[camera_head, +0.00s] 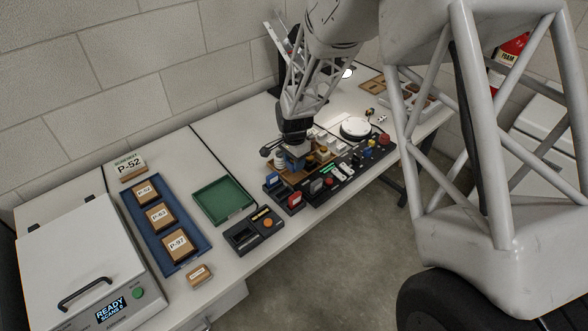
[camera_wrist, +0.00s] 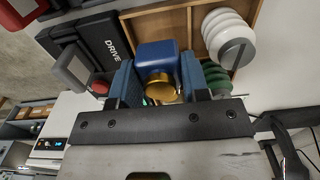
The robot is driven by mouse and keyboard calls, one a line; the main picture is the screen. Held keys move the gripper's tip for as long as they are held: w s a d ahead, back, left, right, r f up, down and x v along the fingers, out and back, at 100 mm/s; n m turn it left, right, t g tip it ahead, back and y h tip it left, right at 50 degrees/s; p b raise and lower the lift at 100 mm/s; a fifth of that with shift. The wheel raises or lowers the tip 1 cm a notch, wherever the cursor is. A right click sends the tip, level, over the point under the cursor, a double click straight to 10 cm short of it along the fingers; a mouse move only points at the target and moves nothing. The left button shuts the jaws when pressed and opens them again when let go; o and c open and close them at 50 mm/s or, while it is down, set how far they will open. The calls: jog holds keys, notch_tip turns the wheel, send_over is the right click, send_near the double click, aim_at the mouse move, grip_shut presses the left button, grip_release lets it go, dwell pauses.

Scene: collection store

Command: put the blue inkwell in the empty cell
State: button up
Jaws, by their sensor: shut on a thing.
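The blue inkwell (camera_wrist: 158,54) with a gold cap is between the two blue finger pads of my gripper (camera_wrist: 158,78) in the wrist view. The gripper is shut on it. Behind the inkwell is a wooden divided tray (camera_wrist: 190,5); a white ribbed piece (camera_wrist: 229,38) and a green ribbed piece (camera_wrist: 215,78) are at its right side. In the head view my gripper (camera_head: 295,158) is low over the wooden tray (camera_head: 276,177). The arm hides part of the tray there, and I cannot tell the inkwell's height above it or which cell is empty.
A black box marked DRIVE (camera_wrist: 108,45) is close left of the inkwell. In the head view, a black panel (camera_head: 322,187) with coloured controls borders the tray's front. A green tray (camera_head: 222,201), a blue tray with labelled boxes (camera_head: 187,262) and a white round dish (camera_head: 355,127) stand nearby.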

dwell(0.3)
jog(key=shift+f, duration=1.85)
jog(key=shift+f, duration=0.1)
jog(key=o, duration=0.7)
jog(key=shift+r, duration=6.1)
